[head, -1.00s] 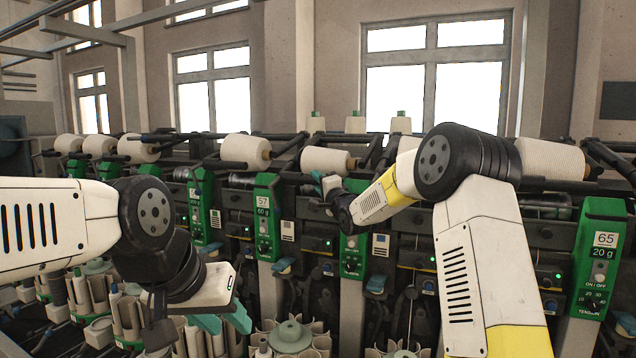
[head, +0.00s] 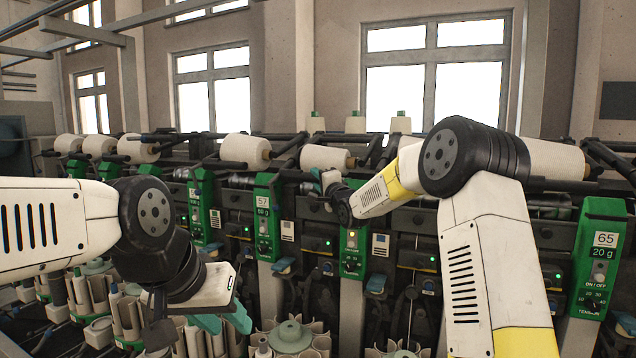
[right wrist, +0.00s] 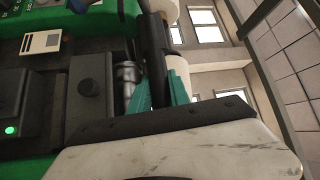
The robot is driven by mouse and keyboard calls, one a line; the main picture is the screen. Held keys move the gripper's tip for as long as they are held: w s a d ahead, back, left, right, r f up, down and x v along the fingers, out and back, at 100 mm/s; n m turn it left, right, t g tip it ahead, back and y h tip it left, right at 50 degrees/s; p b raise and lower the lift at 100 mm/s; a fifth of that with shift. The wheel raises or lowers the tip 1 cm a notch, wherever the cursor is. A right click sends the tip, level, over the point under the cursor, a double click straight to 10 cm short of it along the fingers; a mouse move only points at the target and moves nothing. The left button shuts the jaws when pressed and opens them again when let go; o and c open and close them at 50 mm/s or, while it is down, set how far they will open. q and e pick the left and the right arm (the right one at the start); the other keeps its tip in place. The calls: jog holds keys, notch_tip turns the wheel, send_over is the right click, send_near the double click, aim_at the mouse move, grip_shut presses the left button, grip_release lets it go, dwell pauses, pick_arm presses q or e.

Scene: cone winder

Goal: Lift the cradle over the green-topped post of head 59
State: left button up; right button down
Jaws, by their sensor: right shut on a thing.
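The green-topped post (head: 352,252), just right of the one marked 57, has an amber lamp lit; my right arm covers its number. Above and behind it a white cone (head: 325,157) sits at the dark cradle bars. My right gripper (head: 319,177) is at the left of that post's top, just below the cone. In the right wrist view its teal fingers (right wrist: 160,92) close on a dark cradle bar (right wrist: 155,45); the exact contact is partly hidden. My left gripper (head: 222,322) is open and empty at lower left, away from the cradle.
Post 57 (head: 266,215) stands to the left and post 65 (head: 603,255) to the right. More white cones (head: 245,150) line the machine. Below are bobbin holders (head: 290,338). My right arm hides part of the machine between the lit post and 65.

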notch_tip(320, 180, up, 11)
jog(key=s, duration=0.1)
jog(key=shift+s+a+m, duration=0.3)
jog(key=shift+s, duration=0.05)
jog(key=shift+f, duration=0.1)
jog(key=c, duration=1.2)
grip_release()
jog(key=shift+c, duration=0.2)
jog(key=v, duration=0.7)
jog(key=shift+s+d+g, duration=0.15)
jog(key=shift+s+g, duration=0.15)
jog(key=shift+s, duration=0.1)
